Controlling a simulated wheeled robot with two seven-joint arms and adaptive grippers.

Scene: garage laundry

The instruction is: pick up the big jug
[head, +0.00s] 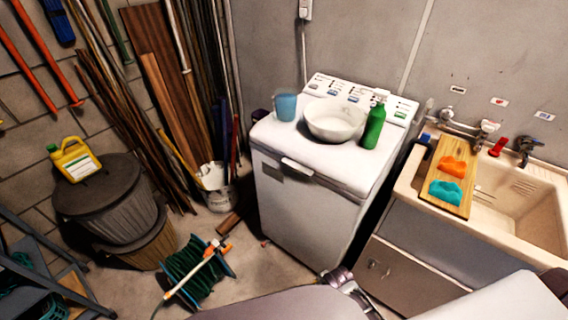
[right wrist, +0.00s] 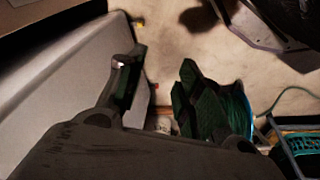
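The big jug (head: 75,159) is yellow with a green cap and a white label. It stands on the lid of a dark ribbed bin at the far left of the head view, tilted in the picture. My right gripper (head: 346,284) shows at the bottom of the head view, in front of the washing machine and far from the jug. In the right wrist view its two dark fingers (right wrist: 158,80) are spread apart with nothing between them. The jug is not visible in the right wrist view. My left gripper is not in view.
The dark bin (head: 110,205) stands by the wall. A green hose reel (head: 190,272) lies on the floor in front of it, beside a blue-grey step frame (head: 40,270). The washing machine (head: 305,215) carries a bowl, blue cup and green bottle. A sink (head: 525,205) is at right.

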